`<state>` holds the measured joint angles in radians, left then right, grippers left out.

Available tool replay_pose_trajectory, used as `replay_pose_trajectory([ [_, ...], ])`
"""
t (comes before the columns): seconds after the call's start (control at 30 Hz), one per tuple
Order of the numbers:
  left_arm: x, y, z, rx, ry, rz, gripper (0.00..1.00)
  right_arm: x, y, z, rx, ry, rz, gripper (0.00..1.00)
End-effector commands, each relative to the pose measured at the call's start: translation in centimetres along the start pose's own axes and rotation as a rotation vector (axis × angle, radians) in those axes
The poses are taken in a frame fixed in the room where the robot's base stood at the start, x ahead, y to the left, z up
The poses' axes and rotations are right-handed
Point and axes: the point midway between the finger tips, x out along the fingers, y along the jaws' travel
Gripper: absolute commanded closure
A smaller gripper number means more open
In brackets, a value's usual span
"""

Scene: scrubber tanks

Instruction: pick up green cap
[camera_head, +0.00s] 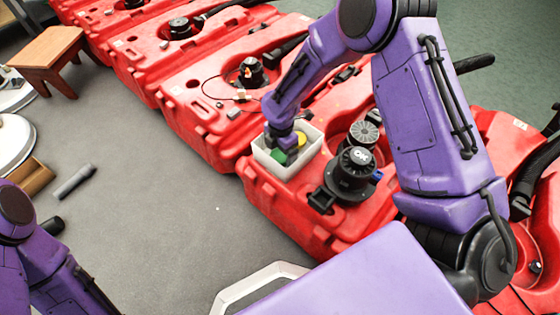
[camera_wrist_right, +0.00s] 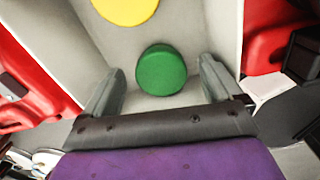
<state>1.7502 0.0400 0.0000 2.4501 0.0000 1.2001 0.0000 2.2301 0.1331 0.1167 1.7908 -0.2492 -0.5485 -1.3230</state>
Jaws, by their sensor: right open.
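The green cap (camera_wrist_right: 161,70) is a round disc inside a white bin (camera_head: 262,159), lying on its pale floor. In the right wrist view it lies between the two fingers of my right gripper (camera_wrist_right: 160,80), with a gap on each side. In the head view the green cap (camera_head: 279,156) shows partly, beside the gripper (camera_head: 284,146) reaching down into the bin. My right gripper is open and holds nothing. How far the fingertips are above the bin floor is hard to tell. My left gripper is not visible; only part of that arm shows at lower left.
A yellow cap (camera_wrist_right: 126,8) lies in the same bin, near the green one. The bin's walls (camera_wrist_right: 224,30) rise close beside the fingers. The bin stands on a red tank (camera_head: 262,197), next to a black motor unit (camera_head: 354,170). Grey floor (camera_head: 170,220) is open to the left.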

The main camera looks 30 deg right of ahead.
Motion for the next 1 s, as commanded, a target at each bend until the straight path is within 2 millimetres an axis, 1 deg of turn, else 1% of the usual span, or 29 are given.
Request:
replay_pose_trajectory([
  [0.03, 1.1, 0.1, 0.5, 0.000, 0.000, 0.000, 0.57, 1.7, -0.1, 0.0, 0.000, 0.000, -0.004, 0.08],
  [0.1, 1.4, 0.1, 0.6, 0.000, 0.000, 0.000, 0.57, 2.6, -0.1, 0.0, 0.000, 0.000, -0.003, 0.08],
  [0.33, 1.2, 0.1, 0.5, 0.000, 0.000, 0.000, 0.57, 2.6, 0.0, 0.0, 0.001, 0.000, -0.001, 0.08],
  [0.37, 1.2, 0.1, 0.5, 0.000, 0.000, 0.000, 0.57, 2.6, -0.1, 0.0, 0.001, 0.000, -0.001, 0.17],
  [0.4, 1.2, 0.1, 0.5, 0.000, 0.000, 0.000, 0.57, 2.6, -0.1, 0.0, 0.001, 0.000, -0.001, 0.30],
  [0.47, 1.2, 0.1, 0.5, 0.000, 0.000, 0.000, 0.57, 2.6, -0.1, 0.0, 0.001, 0.000, -0.001, 0.50],
  [0.5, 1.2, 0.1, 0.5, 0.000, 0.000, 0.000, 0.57, 2.6, -0.1, 0.0, 0.001, 0.000, -0.001, 0.62],
  [0.83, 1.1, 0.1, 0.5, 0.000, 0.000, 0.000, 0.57, 2.5, -0.1, 0.0, 0.001, 0.001, -0.001, 0.63],
  [0.87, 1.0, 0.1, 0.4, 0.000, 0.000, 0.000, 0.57, 2.2, 0.0, 0.0, 0.001, 0.001, -0.001, 0.63],
  [0.93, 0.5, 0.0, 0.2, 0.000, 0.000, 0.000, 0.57, 1.2, 0.0, 0.0, 0.001, 0.001, 0.001, 0.63],
  [1.0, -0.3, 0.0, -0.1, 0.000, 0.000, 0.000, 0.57, -0.5, 0.0, 0.0, 0.000, 0.001, 0.002, 0.63],
])
